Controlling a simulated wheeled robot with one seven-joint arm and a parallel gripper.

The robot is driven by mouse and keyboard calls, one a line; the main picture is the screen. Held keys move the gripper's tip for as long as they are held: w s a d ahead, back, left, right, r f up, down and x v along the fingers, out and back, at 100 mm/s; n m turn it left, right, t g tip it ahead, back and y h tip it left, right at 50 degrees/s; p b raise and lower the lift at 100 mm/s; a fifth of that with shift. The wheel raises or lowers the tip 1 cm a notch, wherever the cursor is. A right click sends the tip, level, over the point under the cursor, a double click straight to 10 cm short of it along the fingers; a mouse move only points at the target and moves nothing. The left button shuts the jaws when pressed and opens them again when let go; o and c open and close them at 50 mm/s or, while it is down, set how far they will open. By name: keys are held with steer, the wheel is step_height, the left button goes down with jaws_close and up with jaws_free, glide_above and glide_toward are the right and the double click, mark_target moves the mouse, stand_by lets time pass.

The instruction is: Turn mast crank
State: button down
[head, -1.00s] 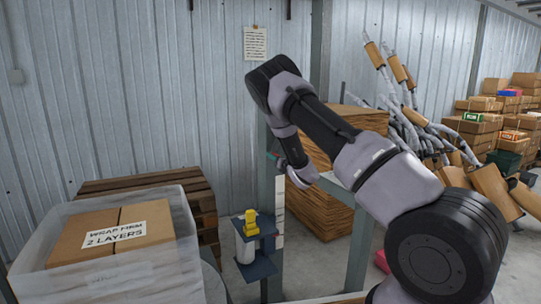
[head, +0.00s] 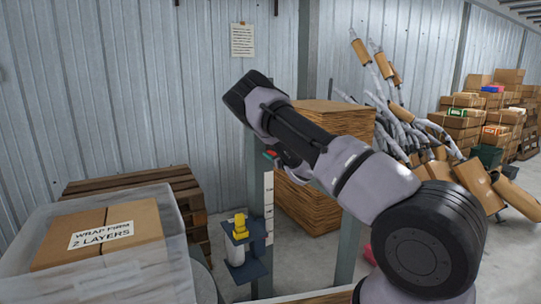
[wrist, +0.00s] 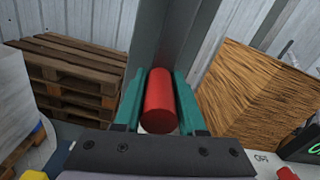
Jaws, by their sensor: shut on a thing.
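The crank's red handle (wrist: 159,100) is a short round grip lying between the teal fingers of my gripper (wrist: 160,72) in the wrist view. My gripper is shut on it, with a finger on each side. In the head view my gripper (head: 271,157) is small and partly hidden by my arm, beside the grey-green mast post (head: 258,195). A pale scale strip (head: 268,205) runs down the post. A dark blue carriage (head: 250,270) low on the mast has a yellow block (head: 239,226) and a white roll (head: 235,253) at it. The crank's arm and pivot are hidden.
A wrapped carton (head: 110,235) stands at front left, with stacked wooden pallets (head: 140,184) behind it. A brown stack (head: 315,195) stands behind the mast. Exhaust pipes (head: 400,125) and cartons (head: 470,125) fill the right side.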

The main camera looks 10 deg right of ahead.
steer(key=c, duration=0.5)
jaws_free()
steer(key=v, duration=1)
steer(key=shift+s+d, duration=0.15)
steer(key=shift+s, duration=0.25)
